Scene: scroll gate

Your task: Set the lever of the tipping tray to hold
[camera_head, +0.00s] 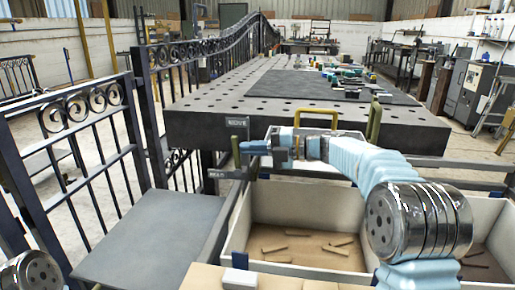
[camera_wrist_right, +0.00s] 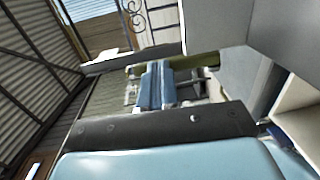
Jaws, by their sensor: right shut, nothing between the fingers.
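My right gripper (camera_head: 246,148) reaches in from the right over the crate, its blue fingers shut and empty. In the wrist view its fingertips (camera_wrist_right: 155,84) lie in front of an olive bar (camera_wrist_right: 205,60), which looks like the lever. In the head view the olive lever (camera_head: 236,152) stands right at the fingertips; I cannot tell whether they touch. A dark sign (camera_head: 237,121) is above it and a smaller one (camera_head: 217,174) below; their lettering is too small to read surely. A flat grey plate (camera_head: 150,238), possibly the tipping tray, lies at left. My left gripper is out of view.
A pale crate (camera_head: 235,222) holding several small brown strips stands below my right arm. A dark perforated table (camera_head: 225,98) is behind, with a yellow handle (camera_head: 315,112) and an olive handle (camera_head: 374,122) near its front edge. A scrolled iron gate (camera_head: 85,110) stands at left.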

